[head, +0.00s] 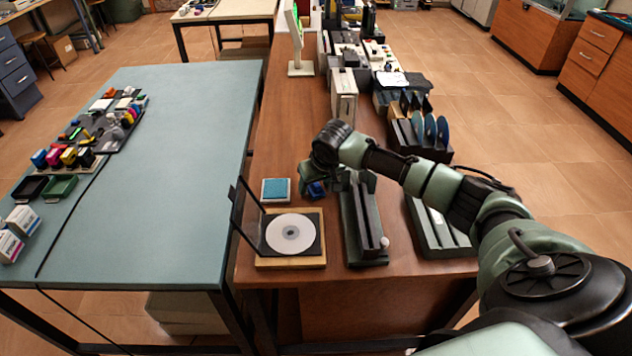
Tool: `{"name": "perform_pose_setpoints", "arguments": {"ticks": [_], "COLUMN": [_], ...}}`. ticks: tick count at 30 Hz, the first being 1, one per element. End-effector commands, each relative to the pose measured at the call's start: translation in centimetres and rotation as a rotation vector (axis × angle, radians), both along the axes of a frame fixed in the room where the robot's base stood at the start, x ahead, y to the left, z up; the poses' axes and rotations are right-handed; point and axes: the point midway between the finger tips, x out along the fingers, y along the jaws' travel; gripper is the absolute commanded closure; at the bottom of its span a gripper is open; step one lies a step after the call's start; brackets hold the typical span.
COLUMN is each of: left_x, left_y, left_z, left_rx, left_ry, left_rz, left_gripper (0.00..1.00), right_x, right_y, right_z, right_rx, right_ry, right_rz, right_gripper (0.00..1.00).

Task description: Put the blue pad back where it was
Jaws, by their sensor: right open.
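A flat light-blue square pad (275,189) with a pale border lies on the brown table, behind the open disc case. A small dark-blue item (317,189) is just right of it, beside the left finger of my right gripper; the hand partly hides it and I cannot tell whether they touch. My right gripper (338,183) points down over the table, open, right of the light-blue pad and at the back end of a dark slotted holder (361,225). Whether anything lies between its fingers is unclear. My left gripper is out of view.
An open black case with a white disc (290,233) sits on a wooden base (290,262) at the table's front. A rack (419,150) with upright discs stands behind my right forearm. The blue-green table (170,200) at left has much free room.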

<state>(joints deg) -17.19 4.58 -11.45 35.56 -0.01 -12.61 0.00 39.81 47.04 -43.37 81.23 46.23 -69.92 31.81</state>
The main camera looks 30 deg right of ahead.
Motion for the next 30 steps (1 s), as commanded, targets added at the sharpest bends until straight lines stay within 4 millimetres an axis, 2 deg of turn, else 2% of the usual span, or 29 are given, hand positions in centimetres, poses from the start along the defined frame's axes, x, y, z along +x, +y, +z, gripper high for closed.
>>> {"name": "perform_pose_setpoints", "arguments": {"ticks": [1, 5, 15, 21, 30], "left_x": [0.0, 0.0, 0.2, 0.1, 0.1], "left_y": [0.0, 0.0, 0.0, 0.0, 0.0], "left_z": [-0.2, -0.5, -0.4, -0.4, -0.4], "left_rx": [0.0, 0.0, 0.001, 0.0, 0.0], "left_ry": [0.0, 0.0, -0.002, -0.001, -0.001], "left_rz": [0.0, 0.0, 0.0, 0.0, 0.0], "left_gripper": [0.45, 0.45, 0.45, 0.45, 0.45], "right_x": [-0.7, -0.7, -3.3, -4.4, -4.9], "right_y": [0.4, 0.4, 0.7, 0.8, 0.9], "right_z": [-1.1, 0.2, 7.6, 10.6, 11.7], "right_rx": [0.006, 0.006, 0.001, 0.002, 0.001], "right_ry": [0.023, 0.021, 0.011, 0.01, 0.011], "right_rz": [0.001, 0.002, 0.003, 0.002, 0.001], "right_gripper": [0.43, 0.43, 0.43, 0.43, 0.43]}}
